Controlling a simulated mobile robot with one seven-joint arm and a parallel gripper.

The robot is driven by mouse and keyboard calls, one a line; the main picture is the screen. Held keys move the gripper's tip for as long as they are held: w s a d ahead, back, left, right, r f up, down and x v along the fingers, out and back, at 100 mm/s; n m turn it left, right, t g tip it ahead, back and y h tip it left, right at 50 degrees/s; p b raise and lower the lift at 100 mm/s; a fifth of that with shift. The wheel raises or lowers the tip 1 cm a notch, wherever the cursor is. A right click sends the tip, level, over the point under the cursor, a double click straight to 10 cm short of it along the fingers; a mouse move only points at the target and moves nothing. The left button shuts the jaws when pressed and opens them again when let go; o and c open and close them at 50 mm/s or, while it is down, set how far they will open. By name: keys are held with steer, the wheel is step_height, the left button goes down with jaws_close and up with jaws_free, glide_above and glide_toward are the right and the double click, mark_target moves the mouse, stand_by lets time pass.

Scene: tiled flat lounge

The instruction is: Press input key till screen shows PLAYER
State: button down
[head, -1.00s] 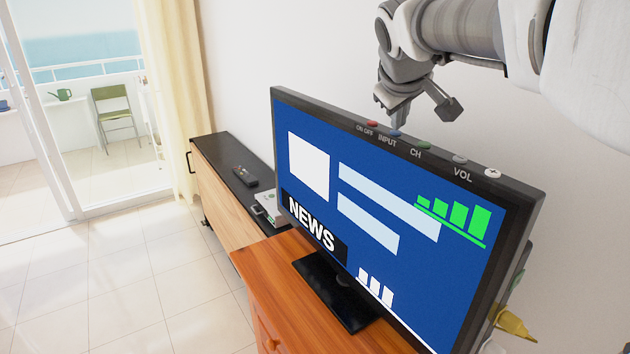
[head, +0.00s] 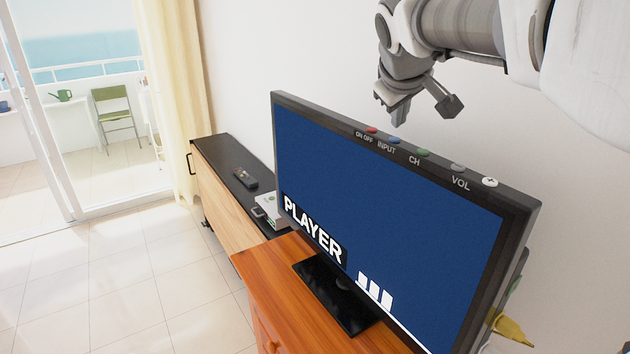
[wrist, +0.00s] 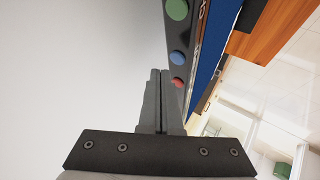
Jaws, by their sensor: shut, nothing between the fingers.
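The television (head: 400,200) stands on the wooden cabinet, its blue screen showing the word PLAYER (head: 315,231) at lower left. A row of keys runs along its top edge. The blue key (head: 394,140) labelled INPUT sits between the red on/off key (head: 371,130) and the green CH key (head: 423,153). My gripper (head: 398,122) is shut and empty, just above and behind the blue key, with a small gap in the head view. In the wrist view, the closed fingers (wrist: 160,73) point beside the blue key (wrist: 177,58) and red key (wrist: 178,83).
The orange wooden cabinet (head: 265,280) carries the television. A low black-topped sideboard (head: 217,153) to its left holds a remote (head: 245,179) and a white box (head: 270,210). A wall is close behind the television. Tiled floor (head: 130,270) is free at left.

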step_height(320, 180, up, 5)
steer(key=p, duration=0.3)
steer(key=shift+r+p, duration=0.15)
steer(key=shift+p, duration=0.25)
steer(key=m+g+y, duration=0.1)
steer(key=m, duration=0.2)
glide_toward(396, 143)
steer(key=s+d+f, duration=0.3)
steer(key=s, duration=0.5)
steer(key=s+a+f+m+g+y, duration=0.1)
steer(key=s+a+f+m+g, duration=0.1)
steer(key=s+f, duration=0.9)
steer(key=s+m, duration=0.1)
steer(key=s, duration=0.3)
steer(key=shift+f, duration=0.35)
